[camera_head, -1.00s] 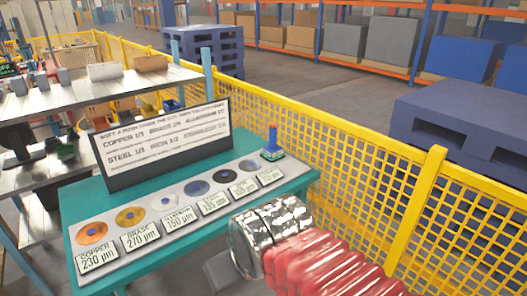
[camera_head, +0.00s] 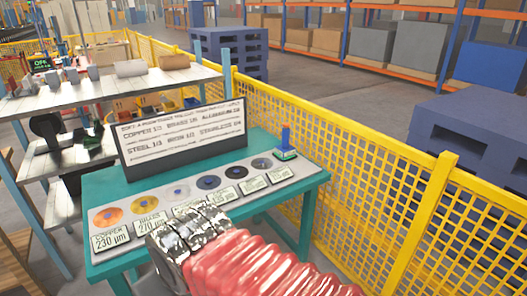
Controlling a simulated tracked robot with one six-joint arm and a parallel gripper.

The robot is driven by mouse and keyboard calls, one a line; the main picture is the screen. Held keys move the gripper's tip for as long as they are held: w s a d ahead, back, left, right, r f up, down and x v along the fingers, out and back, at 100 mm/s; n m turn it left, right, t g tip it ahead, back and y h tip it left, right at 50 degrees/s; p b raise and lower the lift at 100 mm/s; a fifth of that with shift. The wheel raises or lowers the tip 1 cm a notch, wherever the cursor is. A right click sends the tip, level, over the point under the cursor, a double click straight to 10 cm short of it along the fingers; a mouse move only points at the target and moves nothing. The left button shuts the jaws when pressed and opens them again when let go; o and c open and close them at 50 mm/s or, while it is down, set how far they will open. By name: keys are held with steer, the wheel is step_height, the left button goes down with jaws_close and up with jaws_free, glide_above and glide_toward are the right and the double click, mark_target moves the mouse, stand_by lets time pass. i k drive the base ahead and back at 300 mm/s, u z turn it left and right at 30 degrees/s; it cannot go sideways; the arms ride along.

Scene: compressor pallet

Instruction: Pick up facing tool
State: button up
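A small tool with an upright blue handle on a green base (camera_head: 285,145) stands at the back right corner of the teal table (camera_head: 307,187). It looks like the facing tool, though I cannot be sure. My arm comes in from the bottom with a red ribbed sleeve and a shiny silver end, which covers part of the table's front edge. My gripper's fingers cannot be made out. The silver end is in front of the table, to the left of the blue-handled tool and well apart from it.
A dark-framed sign (camera_head: 183,136) stands along the table's back. Several coloured discs (camera_head: 145,202) lie before it with white label cards (camera_head: 253,183). A yellow mesh fence (camera_head: 350,165) runs behind and to the right. A shelf unit (camera_head: 110,90) stands at the left.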

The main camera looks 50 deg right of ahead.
mark_target(284, 152)
steer(key=u, duration=1.5)
steer(key=k, duration=1.55)
steer(key=z, duration=1.8)
